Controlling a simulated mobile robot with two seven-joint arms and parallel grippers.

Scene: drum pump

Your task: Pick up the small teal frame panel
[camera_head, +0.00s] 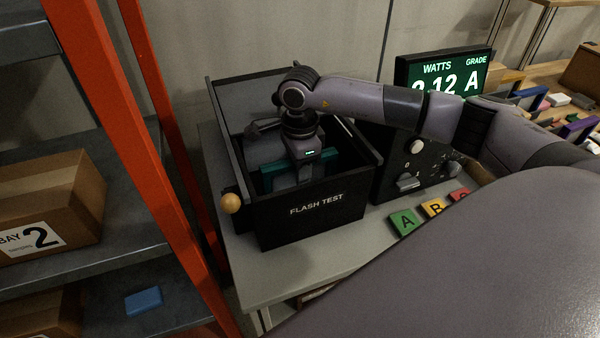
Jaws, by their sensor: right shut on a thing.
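The small teal frame panel (271,180) is inside the black open box marked FLASH TEST (263,220), standing or tilted behind the box's front wall. My right gripper (299,178) reaches down into the box from above and is shut on the panel. The fingertips and the panel's lower part are hidden by the gripper and the front wall. I cannot tell whether the panel touches the box floor. My left gripper is not in view.
A display reading WATTS and GRADE A (443,72) stands behind a black control panel (421,157). Green (403,222) and yellow (433,208) lettered blocks lie in front. An orange-framed shelf (150,130) with cardboard boxes (50,205) stands close at left.

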